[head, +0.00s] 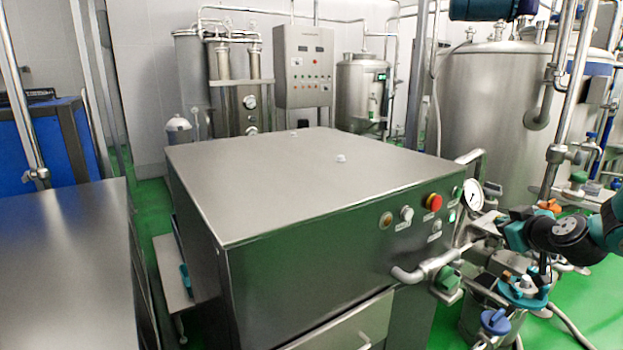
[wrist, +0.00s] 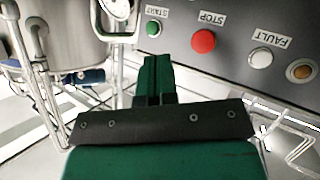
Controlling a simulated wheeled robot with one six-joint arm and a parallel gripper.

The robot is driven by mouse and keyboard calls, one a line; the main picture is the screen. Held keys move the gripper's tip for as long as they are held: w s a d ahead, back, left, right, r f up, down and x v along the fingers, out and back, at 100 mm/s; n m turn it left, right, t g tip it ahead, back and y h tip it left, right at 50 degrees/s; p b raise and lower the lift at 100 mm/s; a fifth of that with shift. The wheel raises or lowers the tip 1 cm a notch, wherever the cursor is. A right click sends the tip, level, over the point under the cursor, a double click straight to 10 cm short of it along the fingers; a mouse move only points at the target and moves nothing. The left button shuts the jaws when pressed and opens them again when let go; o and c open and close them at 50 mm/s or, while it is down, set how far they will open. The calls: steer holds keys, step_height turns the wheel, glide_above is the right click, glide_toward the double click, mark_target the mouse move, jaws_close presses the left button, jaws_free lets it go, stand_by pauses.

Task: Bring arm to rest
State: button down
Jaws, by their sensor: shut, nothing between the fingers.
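My gripper (wrist: 157,62) shows in the wrist view as two green fingers lying together, shut with nothing between them. The fingers point toward the dark grey control panel (wrist: 235,22) and overlap its lower left part in the picture. I cannot tell how far apart they are. In the head view my teal and black arm (head: 563,236) reaches in from the right edge, to the right of the steel cabinet (head: 290,180). The fingertips are hard to pick out there among the pipes and valves.
The panel carries a green START button (wrist: 153,28), a red STOP button (wrist: 204,41), a white FAULT lamp (wrist: 260,58) and an amber lamp (wrist: 302,70). A pressure gauge (head: 473,195), pipes and a large tank (head: 490,110) crowd the right. The cabinet top is nearly bare.

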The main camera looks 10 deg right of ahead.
steer(key=s+a+r+n+g+y+p, duration=0.1)
steer(key=a+r+g+y, duration=0.1)
steer(key=a, duration=0.7)
steer(key=s+a+r+n+g+y, duration=0.1)
steer(key=s+a+r+y, duration=0.15)
steer(key=a, duration=0.65)
steer(key=s+a+r+n+g+y+p, duration=0.1)
steer(key=a+r+g+y, duration=0.15)
steer(key=a, duration=0.65)
steer(key=s+a+r+g+p, duration=0.1)
steer(key=s+a+g, duration=0.3)
steer(key=s, duration=0.7)
steer(key=s+a+r+n+g, duration=0.1)
steer(key=s+a+g, duration=0.3)
steer(key=s+a, duration=0.4)
steer(key=s+r, duration=0.1)
steer(key=s, duration=0.3)
steer(key=shift+r+n+h+p, duration=0.25)
steer(key=shift+n+h+p, duration=0.05)
steer(key=shift+p, duration=0.05)
steer(key=shift+s, duration=0.1)
